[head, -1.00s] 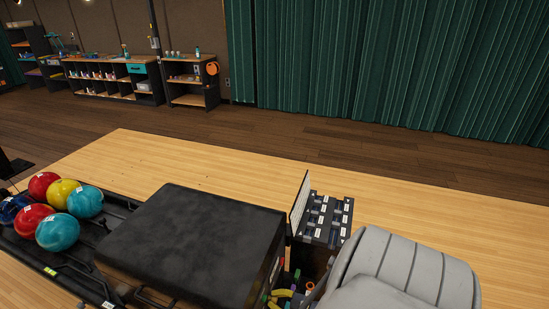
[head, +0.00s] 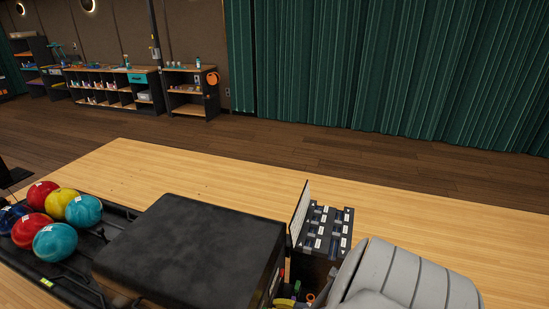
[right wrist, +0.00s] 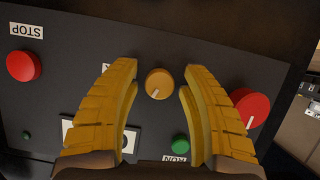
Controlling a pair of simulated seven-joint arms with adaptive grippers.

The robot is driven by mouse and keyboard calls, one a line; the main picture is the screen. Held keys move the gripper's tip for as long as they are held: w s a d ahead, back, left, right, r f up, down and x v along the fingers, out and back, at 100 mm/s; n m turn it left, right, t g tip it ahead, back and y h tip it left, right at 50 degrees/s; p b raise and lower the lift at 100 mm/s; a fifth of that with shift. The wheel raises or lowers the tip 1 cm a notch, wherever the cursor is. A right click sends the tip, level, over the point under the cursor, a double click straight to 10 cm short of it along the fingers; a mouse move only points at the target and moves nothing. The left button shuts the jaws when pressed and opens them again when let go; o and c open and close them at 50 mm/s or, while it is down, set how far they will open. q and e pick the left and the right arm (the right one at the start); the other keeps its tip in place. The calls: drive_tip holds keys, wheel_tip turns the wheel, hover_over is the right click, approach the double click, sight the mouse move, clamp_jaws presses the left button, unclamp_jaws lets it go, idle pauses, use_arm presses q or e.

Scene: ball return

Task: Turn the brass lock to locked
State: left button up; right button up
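The brass lock (right wrist: 159,82) is a round knob on a dark control panel in the right wrist view. A short pale mark on it points to the lower left of that picture. My right gripper (right wrist: 158,92) is open, with one yellow finger on each side of the knob and a visible gap to both. My left gripper is not in view.
The panel (right wrist: 60,100) also carries a red STOP button (right wrist: 23,66), a red knob (right wrist: 251,108) and a green RUN button (right wrist: 180,143). In the head view, several bowling balls (head: 55,242) lie on a rack left of a black-topped unit (head: 190,250).

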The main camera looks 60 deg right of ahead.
drive_tip(key=shift+o, duration=0.3)
drive_tip(key=shift+r, duration=0.1)
drive_tip(key=shift+s+d, duration=0.1)
drive_tip(key=shift+s, duration=0.15)
drive_tip(key=v, duration=1.1)
drive_tip(key=shift+s, duration=0.2)
drive_tip(key=shift+r, duration=0.1)
